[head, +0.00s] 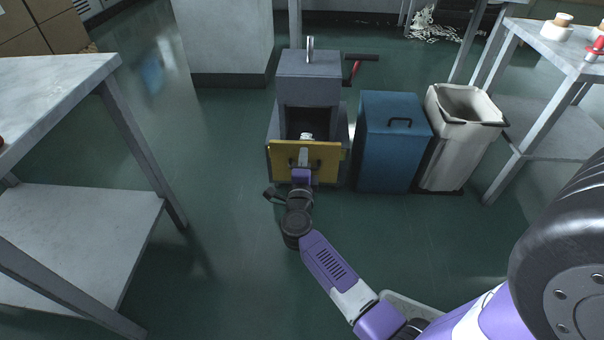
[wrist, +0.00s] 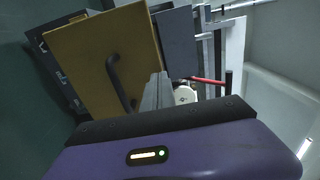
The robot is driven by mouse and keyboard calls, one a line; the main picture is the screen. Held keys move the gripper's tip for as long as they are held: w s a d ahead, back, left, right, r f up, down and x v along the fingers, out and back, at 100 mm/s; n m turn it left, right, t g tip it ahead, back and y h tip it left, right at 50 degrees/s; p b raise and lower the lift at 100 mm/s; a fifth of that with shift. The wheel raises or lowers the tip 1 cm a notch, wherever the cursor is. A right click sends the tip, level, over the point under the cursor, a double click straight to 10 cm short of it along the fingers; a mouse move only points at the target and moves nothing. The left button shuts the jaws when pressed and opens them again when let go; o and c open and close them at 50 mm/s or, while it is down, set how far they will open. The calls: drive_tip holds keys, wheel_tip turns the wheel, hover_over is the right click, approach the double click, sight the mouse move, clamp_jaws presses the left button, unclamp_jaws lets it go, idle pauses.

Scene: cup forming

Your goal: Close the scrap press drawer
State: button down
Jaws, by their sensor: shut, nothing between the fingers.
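The scrap press (head: 308,75) is a grey machine standing on the floor in the middle of the head view. Its drawer has a yellow front (head: 328,158) with a dark handle, and the drawer stands out from the press body with a dark opening behind it. In the wrist view the yellow drawer front (wrist: 100,60) and its dark bar handle (wrist: 119,82) fill the upper left. My gripper (head: 304,157) is shut and empty at the drawer front, its fingers over the upper middle of the yellow panel. I cannot tell whether the fingers touch it.
A blue bin (head: 392,145) and a whitish open bin (head: 455,150) stand just right of the press. A metal table (head: 60,85) is at the left and another (head: 560,50) at the right. The green floor (head: 215,210) left of my arm is clear.

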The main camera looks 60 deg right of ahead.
drive_tip(key=shift+x, duration=0.95)
drive_tip(key=shift+w+d, duration=0.1)
drive_tip(key=shift+d, duration=0.25)
drive_tip(key=b+x, duration=0.1)
drive_tip(key=x, duration=1.5)
drive_tip(key=shift+b, duration=0.4)
